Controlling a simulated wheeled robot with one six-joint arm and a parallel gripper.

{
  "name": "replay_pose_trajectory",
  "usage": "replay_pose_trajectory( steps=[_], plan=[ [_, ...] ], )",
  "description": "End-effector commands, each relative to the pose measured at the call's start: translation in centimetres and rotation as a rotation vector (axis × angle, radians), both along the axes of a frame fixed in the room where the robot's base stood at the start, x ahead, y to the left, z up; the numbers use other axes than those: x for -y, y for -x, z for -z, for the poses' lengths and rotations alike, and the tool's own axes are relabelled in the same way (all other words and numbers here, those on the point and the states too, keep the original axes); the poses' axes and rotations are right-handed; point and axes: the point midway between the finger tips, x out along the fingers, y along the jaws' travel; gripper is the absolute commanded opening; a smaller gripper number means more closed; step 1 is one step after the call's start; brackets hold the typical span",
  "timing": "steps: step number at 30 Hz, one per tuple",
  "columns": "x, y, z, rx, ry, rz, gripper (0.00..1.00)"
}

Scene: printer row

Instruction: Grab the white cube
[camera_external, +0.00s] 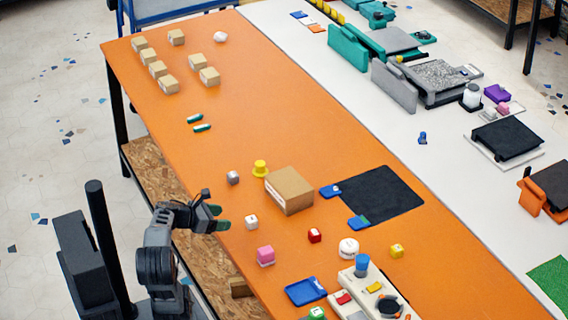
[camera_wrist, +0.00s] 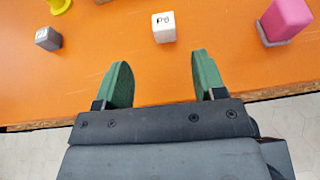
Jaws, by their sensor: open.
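The white cube (camera_external: 251,222) sits on the orange table, with dark marking on its face. In the wrist view the white cube (camera_wrist: 163,27) lies ahead of my gripper, between the lines of the two fingers and a little beyond their tips. My gripper (camera_external: 222,218) is at the table's near edge, to the left of the cube in the external view. In the wrist view my gripper (camera_wrist: 160,72) has its green fingers spread apart with nothing between them. The cube is apart from the fingers.
A grey cube (camera_external: 233,177) and a pink block (camera_external: 265,256) stand on either side of the white cube. A yellow object (camera_external: 260,168), a cardboard box (camera_external: 289,190) and a red cube (camera_external: 314,236) are beyond. The orange table (camera_external: 255,110) has free room farther left.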

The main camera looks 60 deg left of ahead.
Motion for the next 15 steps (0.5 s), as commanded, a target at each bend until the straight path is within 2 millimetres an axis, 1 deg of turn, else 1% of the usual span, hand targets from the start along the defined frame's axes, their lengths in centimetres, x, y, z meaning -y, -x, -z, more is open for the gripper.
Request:
replay_pose_trajectory(
  steps=[3,6,9,15],
  plan=[
    [0.3,-2.0,0.7,-0.001,0.002,0.009,0.64],
    [0.4,-3.3,1.3,-0.004,0.001,0.008,0.64],
    [0.4,-4.5,1.5,-0.001,0.001,0.008,0.64],
    [0.4,-5.7,2.2,-0.003,-0.003,0.004,0.64]
  ],
)
